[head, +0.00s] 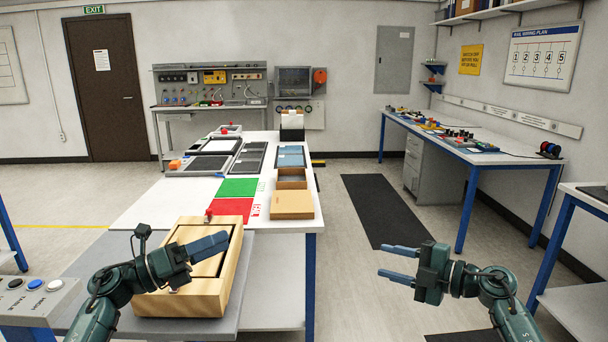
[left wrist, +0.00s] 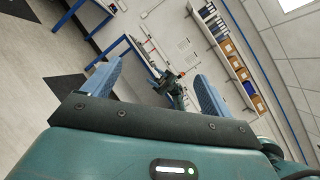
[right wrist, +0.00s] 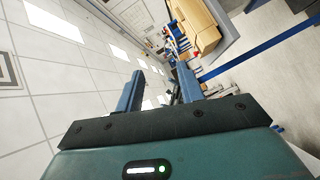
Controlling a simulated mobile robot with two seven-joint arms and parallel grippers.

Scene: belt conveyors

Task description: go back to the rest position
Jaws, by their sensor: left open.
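My left gripper (head: 208,247) is in front of and over the wooden box (head: 215,290) in the head view, with its fingers pointing right. Its two blue fingers stand apart in the left wrist view (left wrist: 155,90), with nothing between them. My right gripper (head: 400,263) is over the floor to the right of the white table, with its fingers pointing left. Its blue fingers are apart and empty, as the right wrist view (right wrist: 162,90) also shows. Whether the left gripper touches the box cannot be told.
The white table (head: 140,205) carries green (head: 238,187) and red (head: 231,208) patches, a cardboard box (head: 292,204) and several trays. A button panel (head: 35,298) stands at the lower left. A workbench (head: 470,150) stands along the right wall. Open floor lies right of the table.

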